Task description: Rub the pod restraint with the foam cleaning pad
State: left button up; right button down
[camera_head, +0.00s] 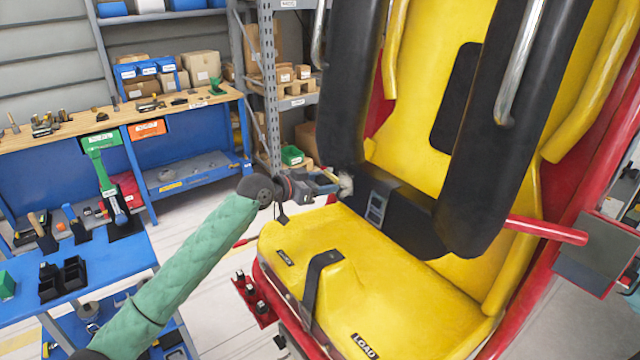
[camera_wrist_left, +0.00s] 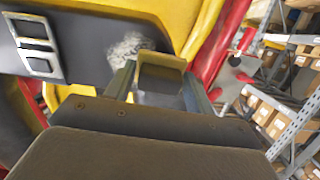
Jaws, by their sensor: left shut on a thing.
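The pod restraint (camera_head: 410,222) is a thick black padded bar with two upright arms over the yellow seat. A buckle strap crosses it. A whitish smudge (camera_head: 346,185) marks its left end and also shows in the wrist view (camera_wrist_left: 126,46). My left gripper (camera_head: 328,184) is beside that end, shut on the foam cleaning pad (camera_wrist_left: 160,72), a small yellow-brown block between the fingers. The pad is close to the smudge; I cannot tell whether it touches the restraint. My right gripper is not in view.
The yellow seat (camera_head: 300,245) with a black strap lies below my left gripper. A red bar (camera_head: 545,230) sticks out at the right. A wooden workbench (camera_head: 70,135), a blue cart (camera_head: 110,262) and grey shelving (camera_head: 268,90) stand to the left and behind.

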aim_at(354, 193)
pick_arm(q)
jog(key=shift+x, duration=0.85)
jog(key=shift+s, duration=0.1)
jog(key=s+d+p, duration=0.1)
jog(key=s+d, duration=0.1)
jog(key=s, duration=0.1)
jog(key=shift+s+p, duration=0.1)
jog(key=shift+p, duration=0.25)
jog(key=shift+s+d+p, duration=0.95)
jog(key=shift+s+d, duration=0.3)
jog(key=shift+s, duration=0.2)
